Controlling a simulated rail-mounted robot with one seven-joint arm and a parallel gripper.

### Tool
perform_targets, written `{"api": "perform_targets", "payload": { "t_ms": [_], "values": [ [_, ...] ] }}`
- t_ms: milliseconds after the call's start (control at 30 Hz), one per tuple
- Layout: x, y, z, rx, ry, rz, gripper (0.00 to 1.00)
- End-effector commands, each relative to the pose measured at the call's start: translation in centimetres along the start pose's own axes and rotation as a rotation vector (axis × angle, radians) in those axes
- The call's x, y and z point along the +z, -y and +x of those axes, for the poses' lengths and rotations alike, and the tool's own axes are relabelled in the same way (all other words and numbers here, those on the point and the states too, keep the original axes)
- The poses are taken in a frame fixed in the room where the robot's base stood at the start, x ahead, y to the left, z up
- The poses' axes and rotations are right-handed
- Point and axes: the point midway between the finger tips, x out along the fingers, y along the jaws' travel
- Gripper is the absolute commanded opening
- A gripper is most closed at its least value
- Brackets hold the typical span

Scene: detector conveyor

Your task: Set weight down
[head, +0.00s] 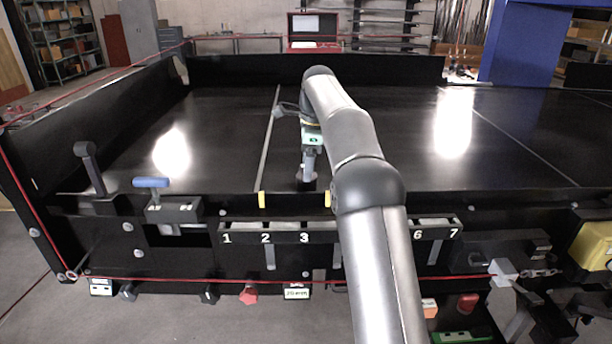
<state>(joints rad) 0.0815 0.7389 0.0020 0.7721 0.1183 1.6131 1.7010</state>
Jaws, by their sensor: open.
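My gripper (308,165) points down over the black conveyor belt (225,125), a little behind its front edge. It is open. A small dark round piece (306,185), which looks like the weight, sits low at the fingertips, at or just above the belt. It is small and partly covered by the fingers, so I cannot tell whether they touch it. My arm comes in from the front and hides part of the belt to the right.
A numbered slot rack (289,237) runs along the front, with yellow markers (262,199) above it. A blue-handled clamp (151,183) and a black lever (89,165) stand at the left. The belt left of my gripper is clear. A red cord (200,280) crosses the front.

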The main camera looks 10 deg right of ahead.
Motion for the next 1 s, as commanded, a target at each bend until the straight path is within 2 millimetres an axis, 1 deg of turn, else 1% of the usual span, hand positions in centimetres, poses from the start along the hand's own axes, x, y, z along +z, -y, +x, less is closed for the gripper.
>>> {"api": "perform_targets", "payload": {
  "t_ms": [33,200,367,467,567,667,767,800,867,900,967,1000],
  "values": [
    [0.0,0.1,-0.9,-0.003,0.0,0.0,0.72],
    [0.0,0.1,-2.6,-0.001,0.0,0.0,0.72],
    [0.0,-0.1,-3.1,0.001,0.0,-0.004,0.72],
    [0.1,-0.8,-3.5,-0.002,-0.002,-0.048,0.72],
    [0.1,-2.8,-4.5,-0.011,-0.008,-0.161,0.72],
    [0.0,-6.3,-5.2,-0.021,-0.021,-0.341,0.72],
    [-0.3,-10.9,-5.3,-0.03,-0.04,-0.556,0.72],
    [-0.6,-13.0,-5.1,-0.034,-0.048,-0.645,0.72],
    [-1.1,-16.3,-4.5,-0.037,-0.062,-0.783,0.72],
    [-1.4,-18.7,-3.9,-0.038,-0.072,-0.876,0.72],
    [-2.1,-22.3,-2.7,-0.038,-0.088,-1.017,0.72],
    [-2.6,-24.9,-1.7,-0.037,-0.097,-1.11,0.72]
  ]
}}
